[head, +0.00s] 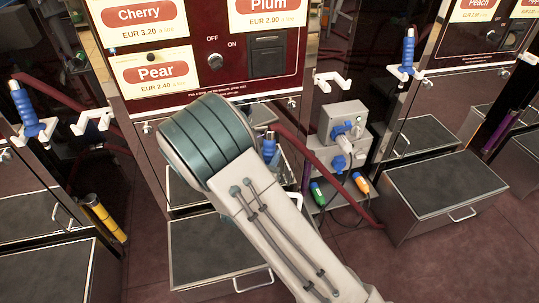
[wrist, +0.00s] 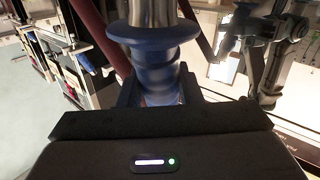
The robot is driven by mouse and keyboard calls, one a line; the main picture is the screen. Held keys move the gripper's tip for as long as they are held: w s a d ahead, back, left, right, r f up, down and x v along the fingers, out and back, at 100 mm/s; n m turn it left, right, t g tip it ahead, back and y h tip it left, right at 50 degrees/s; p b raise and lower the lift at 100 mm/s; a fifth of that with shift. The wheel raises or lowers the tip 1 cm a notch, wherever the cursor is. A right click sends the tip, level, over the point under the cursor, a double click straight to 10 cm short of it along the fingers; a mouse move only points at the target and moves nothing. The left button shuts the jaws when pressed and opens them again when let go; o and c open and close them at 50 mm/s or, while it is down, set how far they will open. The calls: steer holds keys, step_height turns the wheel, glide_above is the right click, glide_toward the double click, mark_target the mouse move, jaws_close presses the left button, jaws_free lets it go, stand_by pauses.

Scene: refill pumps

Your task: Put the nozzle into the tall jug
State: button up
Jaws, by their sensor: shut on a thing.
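My gripper (wrist: 156,88) is shut on a blue nozzle (wrist: 154,45) with a metal spout (wrist: 156,12), which points to the top of the wrist view. In the head view my arm hides the gripper; a bit of blue that looks like the same nozzle (head: 270,149) shows just right of the arm, by a dark red hose (head: 318,160). I cannot make out a tall jug in either view; my arm covers the middle of the head view.
A pump panel (head: 203,62) with Cherry, Plum and Pear labels stands behind my arm. Other blue nozzles hang at the left (head: 27,108) and right (head: 407,52). Grey-topped drawers (head: 445,188) jut out low down. A grey socket box (head: 342,125) stands right of my arm.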

steer(key=shift+f+b, duration=0.85)
steer(key=shift+f, duration=0.25)
steer(key=o, duration=1.2)
